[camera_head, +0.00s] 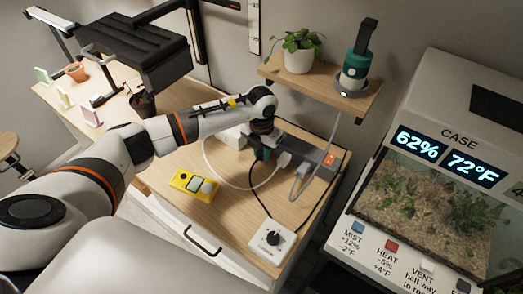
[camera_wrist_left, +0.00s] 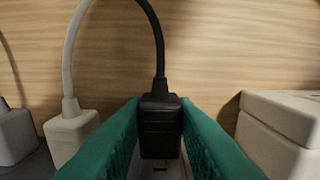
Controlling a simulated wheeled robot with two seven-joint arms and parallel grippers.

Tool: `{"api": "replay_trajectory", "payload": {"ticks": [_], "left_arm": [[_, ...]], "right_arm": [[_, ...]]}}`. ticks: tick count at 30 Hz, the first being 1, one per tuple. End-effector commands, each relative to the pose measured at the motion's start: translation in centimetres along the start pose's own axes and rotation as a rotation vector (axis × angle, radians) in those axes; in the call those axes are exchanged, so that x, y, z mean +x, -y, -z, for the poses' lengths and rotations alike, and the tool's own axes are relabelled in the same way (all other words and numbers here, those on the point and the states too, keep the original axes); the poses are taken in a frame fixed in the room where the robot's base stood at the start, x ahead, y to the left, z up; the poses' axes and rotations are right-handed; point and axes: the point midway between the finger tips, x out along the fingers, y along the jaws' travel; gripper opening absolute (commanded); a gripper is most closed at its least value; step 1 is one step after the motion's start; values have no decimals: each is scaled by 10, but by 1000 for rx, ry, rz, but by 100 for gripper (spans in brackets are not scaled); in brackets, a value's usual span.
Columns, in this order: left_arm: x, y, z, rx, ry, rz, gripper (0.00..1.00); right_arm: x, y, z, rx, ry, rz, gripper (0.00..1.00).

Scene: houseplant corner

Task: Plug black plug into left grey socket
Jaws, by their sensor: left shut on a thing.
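My left gripper (camera_head: 263,152) is over the left end of the grey power strip (camera_head: 314,151). In the left wrist view its teal fingers (camera_wrist_left: 160,135) are shut on the black plug (camera_wrist_left: 160,127), whose cord rises from its top. A light grey face with a small dark slot (camera_wrist_left: 160,169) shows just below the plug. I cannot tell whether the plug touches it. A pale plug (camera_wrist_left: 70,130) and another plug (camera_wrist_left: 14,136) stand to the left on the strip. In the head view the black plug is hidden by the gripper. My right gripper is not in view.
A white box (camera_wrist_left: 285,125) stands close to the right finger. The black cord runs to a white dial box (camera_head: 271,241). A yellow device (camera_head: 194,185) lies at the front. A wall shelf (camera_head: 323,88) with a plant hangs above.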

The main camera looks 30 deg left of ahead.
Motion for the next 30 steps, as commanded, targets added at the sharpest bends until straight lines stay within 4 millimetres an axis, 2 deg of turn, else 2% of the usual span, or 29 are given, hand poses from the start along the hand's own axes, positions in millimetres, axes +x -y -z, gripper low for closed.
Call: {"api": "replay_trajectory", "payload": {"ticks": [29, 30], "left_arm": [[0, 0, 14, 1, 0, 0, 1], [0, 0, 14, 1, 0, 0, 28]], "right_arm": [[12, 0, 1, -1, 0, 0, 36], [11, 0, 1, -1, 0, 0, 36]]}}
